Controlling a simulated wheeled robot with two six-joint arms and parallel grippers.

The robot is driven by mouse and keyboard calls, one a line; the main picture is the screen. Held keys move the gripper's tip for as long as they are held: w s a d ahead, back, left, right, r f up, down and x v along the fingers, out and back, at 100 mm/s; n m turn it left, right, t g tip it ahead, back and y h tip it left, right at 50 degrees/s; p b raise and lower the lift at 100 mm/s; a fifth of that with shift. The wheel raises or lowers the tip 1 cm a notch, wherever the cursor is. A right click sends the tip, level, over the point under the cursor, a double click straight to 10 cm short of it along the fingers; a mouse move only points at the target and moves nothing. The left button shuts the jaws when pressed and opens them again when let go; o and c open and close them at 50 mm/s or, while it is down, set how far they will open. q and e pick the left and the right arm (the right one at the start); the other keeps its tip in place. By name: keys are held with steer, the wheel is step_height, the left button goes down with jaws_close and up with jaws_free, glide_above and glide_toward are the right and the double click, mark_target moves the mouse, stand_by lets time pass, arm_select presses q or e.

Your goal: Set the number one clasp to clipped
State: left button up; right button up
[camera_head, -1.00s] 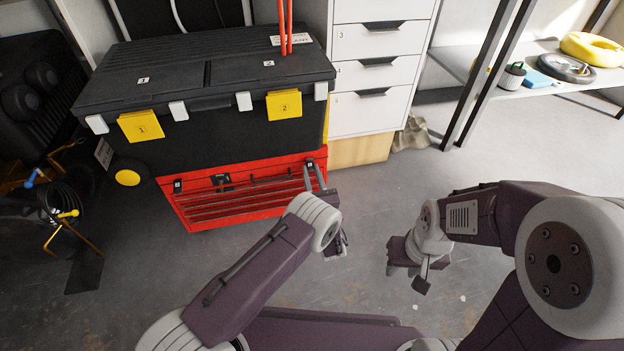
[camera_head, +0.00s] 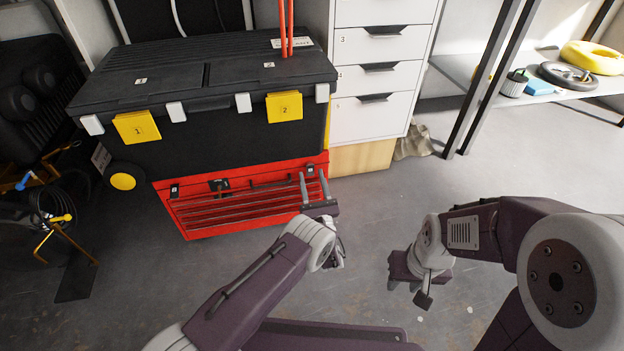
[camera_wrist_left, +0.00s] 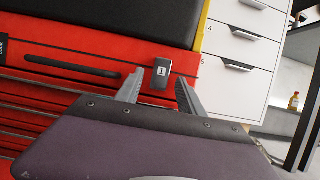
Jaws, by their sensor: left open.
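The yellow clasp marked 1 (camera_head: 137,127) is on the front left of the large black toolbox (camera_head: 230,137). Its flap appears to stand out at a slant; I cannot tell surely whether it is clipped. A matching yellow clasp marked 2 (camera_head: 285,107) is on the right. My left gripper (camera_head: 313,186) is open and empty in front of the right end of the red tool chest (camera_head: 235,224), right of and below clasp 1. In the left wrist view its fingers (camera_wrist_left: 157,92) flank a small dark tagged latch (camera_wrist_left: 161,73) on the red chest, apart from it. My right gripper (camera_head: 407,285) hangs over the floor.
White drawers (camera_head: 372,115) stand right of the toolbox. A shelf with a yellow ring (camera_head: 592,57) is at far right. Cables and an orange frame (camera_head: 58,232) lie at left. The floor ahead of the red chest is clear.

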arm_select(q)
steer(key=p+v, duration=0.4)
steer(key=v, duration=0.5)
